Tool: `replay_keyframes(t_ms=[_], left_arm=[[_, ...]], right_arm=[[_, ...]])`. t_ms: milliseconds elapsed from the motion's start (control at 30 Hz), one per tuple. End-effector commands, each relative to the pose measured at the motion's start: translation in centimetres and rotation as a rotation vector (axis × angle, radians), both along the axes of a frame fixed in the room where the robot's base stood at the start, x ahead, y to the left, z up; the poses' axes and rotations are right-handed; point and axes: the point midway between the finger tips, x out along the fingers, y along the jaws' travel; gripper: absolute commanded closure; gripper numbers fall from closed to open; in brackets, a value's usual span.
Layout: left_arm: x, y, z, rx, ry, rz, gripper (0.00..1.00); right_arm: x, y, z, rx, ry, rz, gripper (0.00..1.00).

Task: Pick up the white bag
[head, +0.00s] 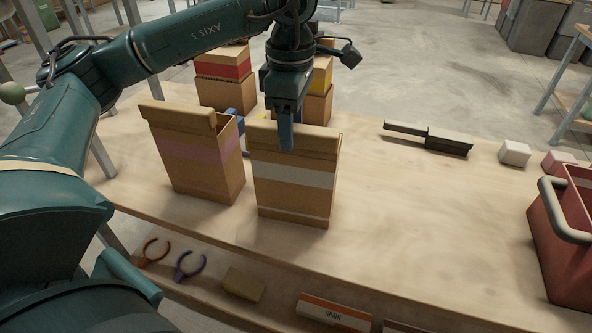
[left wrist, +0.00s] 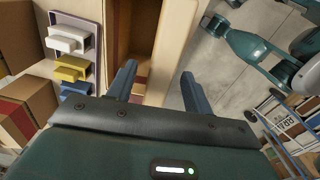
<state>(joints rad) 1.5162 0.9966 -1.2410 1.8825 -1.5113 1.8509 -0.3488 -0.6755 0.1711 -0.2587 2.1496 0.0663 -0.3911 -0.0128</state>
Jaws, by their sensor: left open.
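The bag with the white band (head: 293,176) is a brown upright bag with a folded top, standing on the wooden table near its front edge. My left gripper (head: 286,132) points down at its top; one blue finger overlaps the top flap in the head view. In the left wrist view the fingers of my left gripper (left wrist: 158,84) are apart, with a tan panel of a bag or box (left wrist: 172,45) seen beyond them. I cannot tell whether the fingers touch the bag. My right gripper is not in view.
A bag with a pink band (head: 195,150) stands close on the left. Bags with red (head: 222,68) and yellow (head: 321,76) bands stand behind. A dark tool (head: 430,138), small blocks (head: 514,153) and a red bin (head: 565,245) are right. The table's middle right is clear.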

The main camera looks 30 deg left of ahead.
Motion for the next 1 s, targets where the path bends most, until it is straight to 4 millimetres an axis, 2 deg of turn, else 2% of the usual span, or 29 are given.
replay_keyframes(t_ms=[133,400,1000], left_arm=[[0.0,0.1,-1.7,0.0,0.002,0.001,0.49],[0.0,0.0,-2.1,-0.001,0.0,0.0,0.49],[0.0,0.0,-2.1,-0.001,0.0,0.0,0.97]], right_arm=[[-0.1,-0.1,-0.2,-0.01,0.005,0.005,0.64],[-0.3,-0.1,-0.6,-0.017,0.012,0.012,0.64],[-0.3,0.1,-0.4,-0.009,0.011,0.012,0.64]])
